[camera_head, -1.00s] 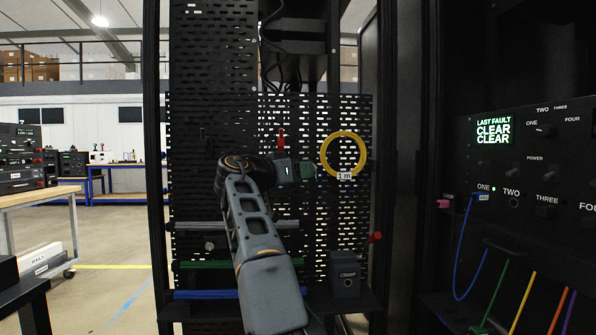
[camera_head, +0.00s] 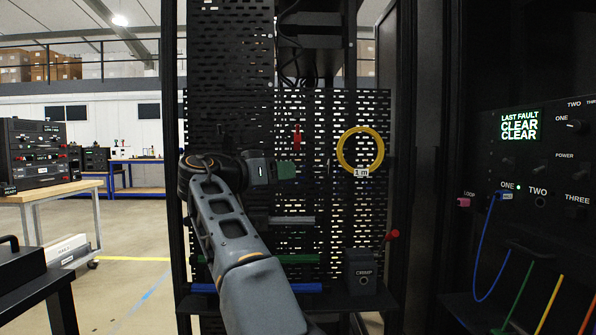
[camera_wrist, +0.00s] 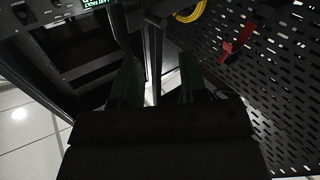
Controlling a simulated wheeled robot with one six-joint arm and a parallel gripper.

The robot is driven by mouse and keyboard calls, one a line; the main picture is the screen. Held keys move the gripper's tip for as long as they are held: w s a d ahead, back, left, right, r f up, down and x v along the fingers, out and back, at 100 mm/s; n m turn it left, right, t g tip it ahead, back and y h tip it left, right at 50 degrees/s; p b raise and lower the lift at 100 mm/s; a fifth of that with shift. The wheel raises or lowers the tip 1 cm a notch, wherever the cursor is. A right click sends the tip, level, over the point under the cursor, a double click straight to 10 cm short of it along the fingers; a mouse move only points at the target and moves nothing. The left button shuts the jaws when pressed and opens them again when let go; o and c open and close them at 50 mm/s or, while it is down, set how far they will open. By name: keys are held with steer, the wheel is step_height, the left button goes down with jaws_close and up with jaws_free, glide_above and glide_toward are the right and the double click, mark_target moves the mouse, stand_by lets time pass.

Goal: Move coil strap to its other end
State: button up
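A yellow coil (camera_head: 341,150) with a white "1 m" tag (camera_head: 361,173) hangs on the perforated panel; part of it shows at the top of the wrist view (camera_wrist: 190,12). A small red piece (camera_head: 297,137) is on the panel left of the coil; it also shows in the wrist view (camera_wrist: 237,42). I cannot tell whether it is the coil strap. My gripper (camera_head: 287,170) is below the red piece in the head view, left of the coil and apart from it. In the wrist view its green fingers (camera_wrist: 158,85) stand apart with nothing between them.
A black box marked CRIMP (camera_head: 360,278) sits on the shelf below the panel, with a red-ended part (camera_head: 391,235) beside it. Grey, green and blue bars (camera_head: 300,288) cross the lower panel. A control cabinet (camera_head: 530,165) with coloured cables stands right.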

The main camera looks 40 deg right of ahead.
steer(key=shift+s+a+r, duration=0.1)
steer(key=shift+s+a, duration=0.05)
steer(key=shift+a, duration=1.6)
